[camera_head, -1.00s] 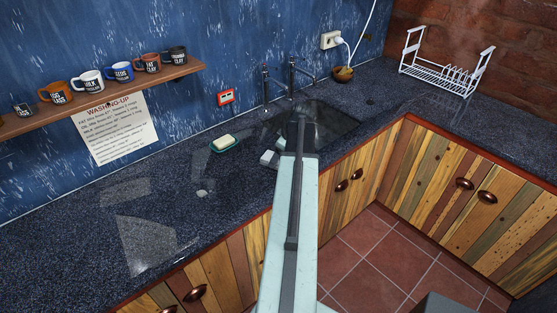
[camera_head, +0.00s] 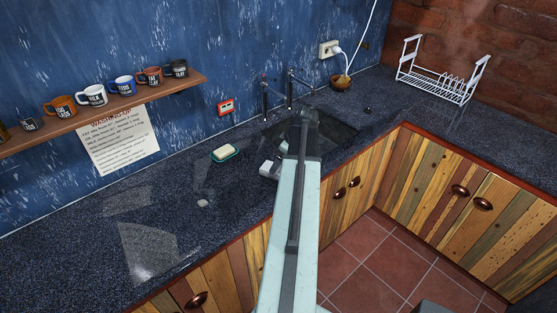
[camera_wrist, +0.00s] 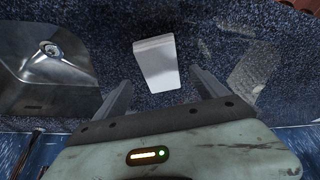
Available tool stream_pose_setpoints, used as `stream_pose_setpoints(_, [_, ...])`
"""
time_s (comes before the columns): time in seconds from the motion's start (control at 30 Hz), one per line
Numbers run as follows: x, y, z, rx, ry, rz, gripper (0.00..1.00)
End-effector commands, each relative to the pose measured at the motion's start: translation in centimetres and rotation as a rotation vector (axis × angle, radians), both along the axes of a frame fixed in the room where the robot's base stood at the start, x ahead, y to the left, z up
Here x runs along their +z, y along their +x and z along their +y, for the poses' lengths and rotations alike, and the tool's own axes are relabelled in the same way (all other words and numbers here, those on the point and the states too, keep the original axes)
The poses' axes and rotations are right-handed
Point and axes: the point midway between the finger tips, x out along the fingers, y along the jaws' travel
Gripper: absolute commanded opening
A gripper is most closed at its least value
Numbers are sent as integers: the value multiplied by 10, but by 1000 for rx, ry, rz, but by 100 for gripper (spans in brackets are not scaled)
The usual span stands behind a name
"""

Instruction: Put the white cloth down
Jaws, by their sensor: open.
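The white cloth (camera_wrist: 155,60) shows in the wrist view as a folded, oblong pad over the dark speckled counter, beside the sink. Its near end lies between the fingers of my gripper (camera_wrist: 162,88), which are spread apart with a gap on each side of it. I cannot tell whether the cloth rests fully flat on the counter. In the head view a small pale patch, likely the cloth (camera_head: 267,168), shows at the left of my arm's end, near the sink's front left corner. My arm hides most of my gripper there.
The metal sink (camera_wrist: 48,65) lies beside the cloth. A soap dish with soap (camera_head: 225,153) stands to the left. Two taps (camera_head: 290,90) rise behind the sink. A white dish rack (camera_head: 440,75) stands far right. The counter at left (camera_head: 80,240) is clear.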

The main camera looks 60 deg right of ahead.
Motion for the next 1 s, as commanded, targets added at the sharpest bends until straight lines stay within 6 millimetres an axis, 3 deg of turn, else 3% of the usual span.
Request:
stream_pose_setpoints(0.03, [23,-5,0,-1,0,0,83])
stream_pose_setpoints(0.1, [40,-12,-1,-2,1,0,83])
stream_pose_setpoints(0.3, [73,-28,-2,-2,0,0,83])
stream_pose_setpoints(0.67, [74,-31,-3,-1,-1,0,83])
stream_pose_setpoints(0.77, [73,-24,4,1,5,4,83])
stream_pose_setpoints(0.87, [71,15,41,13,31,32,83])
stream_pose_setpoints(0.97, [67,77,115,24,71,95,83])
stream_pose_setpoints(1.0, [65,100,150,23,83,125,83])
